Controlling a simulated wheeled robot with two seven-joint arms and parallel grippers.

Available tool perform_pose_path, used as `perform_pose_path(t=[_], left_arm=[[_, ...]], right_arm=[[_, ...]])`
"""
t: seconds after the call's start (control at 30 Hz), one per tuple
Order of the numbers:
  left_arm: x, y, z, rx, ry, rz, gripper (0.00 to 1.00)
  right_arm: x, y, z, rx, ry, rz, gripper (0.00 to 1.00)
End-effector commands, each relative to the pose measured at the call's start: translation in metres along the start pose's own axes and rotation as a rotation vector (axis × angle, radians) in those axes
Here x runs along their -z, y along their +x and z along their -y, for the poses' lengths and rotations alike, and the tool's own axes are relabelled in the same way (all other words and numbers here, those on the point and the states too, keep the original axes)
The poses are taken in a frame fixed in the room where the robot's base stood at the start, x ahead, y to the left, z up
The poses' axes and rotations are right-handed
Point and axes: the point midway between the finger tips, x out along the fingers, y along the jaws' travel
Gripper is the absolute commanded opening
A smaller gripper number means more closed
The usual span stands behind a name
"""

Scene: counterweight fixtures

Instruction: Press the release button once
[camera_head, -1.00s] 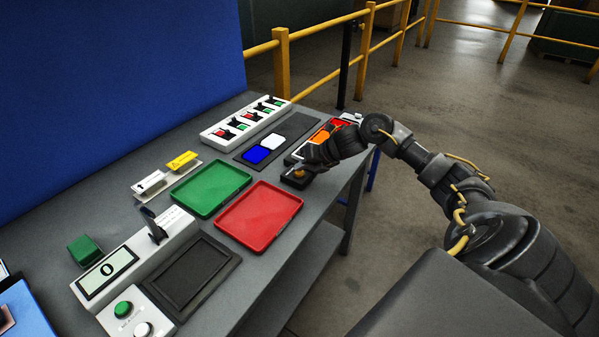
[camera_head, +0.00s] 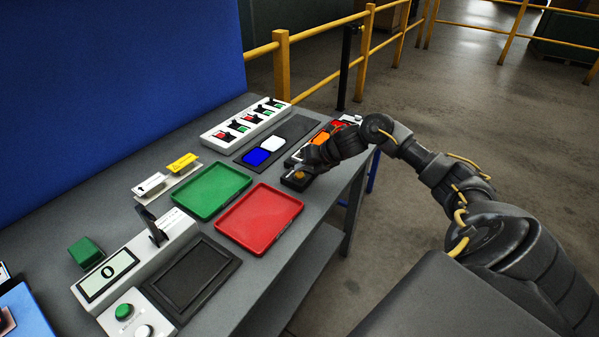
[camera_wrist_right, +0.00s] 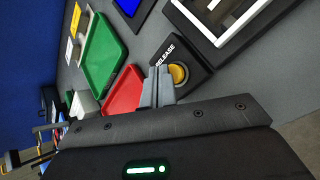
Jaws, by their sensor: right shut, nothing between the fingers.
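The release button (camera_wrist_right: 178,74) is a round amber button on a small black box (camera_wrist_right: 186,52) lettered RELEASE. In the head view the button (camera_head: 299,176) shows on its box at the right edge of the bench, left of and below my right gripper. My right gripper (camera_wrist_right: 157,84) is shut and empty. In the wrist view its fingertips appear just beside the button, over the lettered side of the box; I cannot tell whether they touch the box. My left gripper is not in view.
Close behind the box lies a fixture with orange and red parts (camera_head: 319,139). A red tray (camera_head: 259,218) and a green tray (camera_head: 211,190) lie to the left. A white switch panel (camera_head: 245,126) stands farther back. Open floor lies right of the bench.

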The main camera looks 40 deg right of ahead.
Motion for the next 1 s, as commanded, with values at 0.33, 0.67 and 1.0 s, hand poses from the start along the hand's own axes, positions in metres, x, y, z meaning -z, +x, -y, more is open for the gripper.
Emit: perform_pose_path(t=[0.33, 0.67, 1.0], left_arm=[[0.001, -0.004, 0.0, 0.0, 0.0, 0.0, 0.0], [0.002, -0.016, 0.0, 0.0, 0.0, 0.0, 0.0], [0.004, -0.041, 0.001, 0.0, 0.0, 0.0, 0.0]], right_arm=[[-0.003, -0.004, -0.003, -0.001, 0.0, 0.001, 0.0], [-0.011, -0.015, -0.011, -0.001, 0.001, 0.002, 0.0], [-0.028, -0.038, -0.028, 0.0, -0.001, 0.002, 0.0]])
